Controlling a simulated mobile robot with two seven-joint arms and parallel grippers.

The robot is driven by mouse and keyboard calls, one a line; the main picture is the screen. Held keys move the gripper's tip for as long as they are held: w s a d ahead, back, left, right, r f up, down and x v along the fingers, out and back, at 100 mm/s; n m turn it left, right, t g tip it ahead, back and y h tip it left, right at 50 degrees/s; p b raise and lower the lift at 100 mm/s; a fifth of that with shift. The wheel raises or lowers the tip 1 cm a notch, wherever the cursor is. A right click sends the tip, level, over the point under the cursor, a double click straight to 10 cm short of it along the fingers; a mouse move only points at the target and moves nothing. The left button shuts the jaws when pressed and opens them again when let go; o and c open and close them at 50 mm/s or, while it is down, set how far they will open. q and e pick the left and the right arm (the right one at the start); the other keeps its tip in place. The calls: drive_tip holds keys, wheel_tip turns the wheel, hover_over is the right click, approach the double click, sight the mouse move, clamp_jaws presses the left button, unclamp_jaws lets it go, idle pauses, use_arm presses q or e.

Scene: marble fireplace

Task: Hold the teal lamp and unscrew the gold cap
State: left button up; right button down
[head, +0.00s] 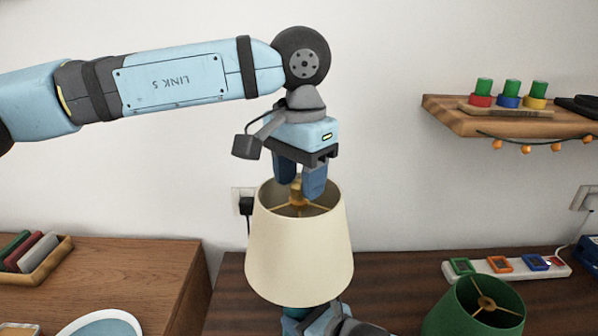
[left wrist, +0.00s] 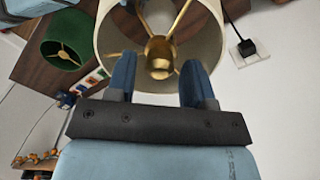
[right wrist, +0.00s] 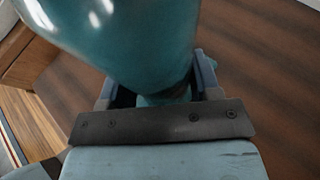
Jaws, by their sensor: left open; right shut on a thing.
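The lamp has a cream shade (head: 298,255), upright in the head view. Below it only a sliver of teal base shows; the teal body (right wrist: 125,45) fills the top of the right wrist view. My right gripper (head: 300,322) is shut on the lamp's narrow lower part, seen between its fingers in the right wrist view. The gold cap (left wrist: 160,56) sits at the centre of gold spokes inside the shade. My left gripper (left wrist: 158,68) is open, pointing down into the shade's top, with its fingers on either side of the cap. I cannot tell whether they touch it.
A green lampshade (head: 478,306) stands at the right on the dark table (head: 395,285), near a power strip (head: 500,267). A wooden shelf (head: 460,118) with coloured pegs is on the right wall. A tray (head: 40,268) and a plate (head: 100,324) are at the left.

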use_arm(q)
drive_tip(key=shift+f, duration=0.5)
drive_tip(key=shift+c, duration=0.2)
